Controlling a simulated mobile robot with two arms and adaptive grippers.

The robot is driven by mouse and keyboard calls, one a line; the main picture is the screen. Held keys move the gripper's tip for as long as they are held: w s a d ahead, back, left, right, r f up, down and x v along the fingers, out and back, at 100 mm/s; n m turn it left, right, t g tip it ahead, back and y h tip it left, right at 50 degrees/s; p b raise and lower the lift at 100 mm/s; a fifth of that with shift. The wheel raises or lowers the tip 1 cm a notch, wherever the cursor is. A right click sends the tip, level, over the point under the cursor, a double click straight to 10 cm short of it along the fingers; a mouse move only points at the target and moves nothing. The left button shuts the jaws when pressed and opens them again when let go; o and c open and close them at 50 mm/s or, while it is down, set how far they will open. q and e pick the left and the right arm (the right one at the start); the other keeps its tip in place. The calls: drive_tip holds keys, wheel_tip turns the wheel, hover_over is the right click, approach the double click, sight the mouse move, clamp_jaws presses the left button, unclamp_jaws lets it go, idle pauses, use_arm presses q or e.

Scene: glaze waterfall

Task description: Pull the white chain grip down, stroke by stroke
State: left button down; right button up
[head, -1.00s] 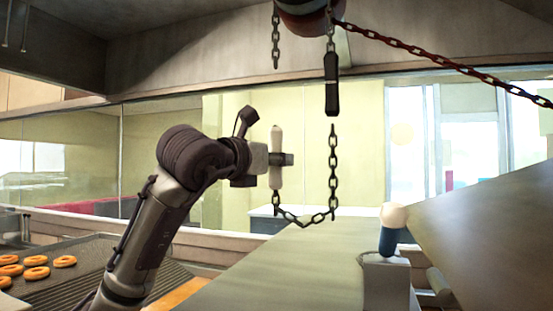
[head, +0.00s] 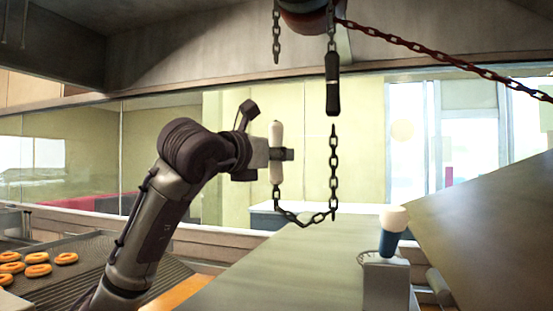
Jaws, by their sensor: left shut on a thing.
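A dark chain (head: 334,170) loops from the grip's lower end and rises on the right. A black grip (head: 333,85) hangs on that right side, below the red hoist (head: 310,14). A short piece of chain (head: 276,42) hangs from the hoist above the white grip. My right gripper is not in view.
A tilted panel (head: 490,220) stands at the right, beside a blue holder with a white ball top (head: 392,232). A rack (head: 110,258) with several doughnuts (head: 38,270) is at the lower left.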

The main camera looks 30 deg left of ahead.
use_arm(q)
wheel_tip(320, 180, up, 13)
drive_tip(key=p, duration=0.9)
drive_tip(key=shift+p, duration=0.35)
drive_tip(key=shift+s, duration=0.1)
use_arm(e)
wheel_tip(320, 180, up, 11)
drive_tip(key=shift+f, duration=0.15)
